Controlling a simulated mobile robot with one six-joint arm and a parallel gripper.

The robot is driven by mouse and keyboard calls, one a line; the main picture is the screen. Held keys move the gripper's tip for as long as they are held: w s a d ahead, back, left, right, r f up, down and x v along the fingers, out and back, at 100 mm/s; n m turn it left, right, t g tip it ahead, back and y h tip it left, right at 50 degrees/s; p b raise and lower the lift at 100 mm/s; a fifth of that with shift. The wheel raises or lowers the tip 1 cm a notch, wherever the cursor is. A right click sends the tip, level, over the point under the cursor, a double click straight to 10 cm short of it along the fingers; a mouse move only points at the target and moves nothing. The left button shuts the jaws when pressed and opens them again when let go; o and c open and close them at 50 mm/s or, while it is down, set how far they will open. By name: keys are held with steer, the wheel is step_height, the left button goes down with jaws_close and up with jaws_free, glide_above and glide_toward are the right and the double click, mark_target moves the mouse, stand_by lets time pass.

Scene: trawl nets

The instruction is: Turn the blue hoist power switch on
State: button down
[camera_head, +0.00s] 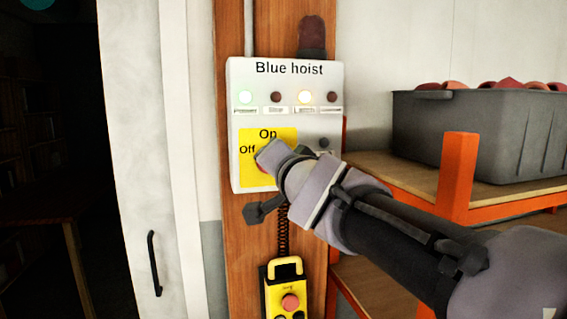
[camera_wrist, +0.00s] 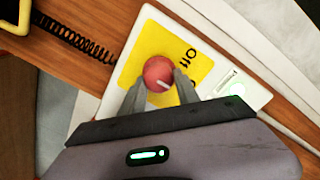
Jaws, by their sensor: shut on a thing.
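The blue hoist control box (camera_head: 237,175) is white, headed "Blue hoist". Its switch has a yellow plate (camera_head: 250,137) with "On" above and "Off" at the left. The round red knob (camera_wrist: 155,70) sits between the fingers of my gripper (camera_wrist: 158,88), which is shut on it. In the head view my gripper (camera_head: 268,157) covers most of the knob.
On the box, a green lamp (camera_head: 245,97) and a yellow lamp (camera_head: 305,97) are lit; other lamps are dark. A yellow handset (camera_head: 285,269) hangs below on a coiled cord. An orange-framed shelf (camera_head: 459,165) with a grey crate (camera_head: 470,135) stands right.

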steer(key=shift+f, duration=0.1)
steer(key=c, duration=1.3)
jaws_free()
steer(key=o, duration=0.4)
steer(key=shift+a, duration=0.15)
steer(key=shift+w, duration=0.2)
steer(key=shift+s, duration=0.1)
steer(key=shift+s, duration=0.1)
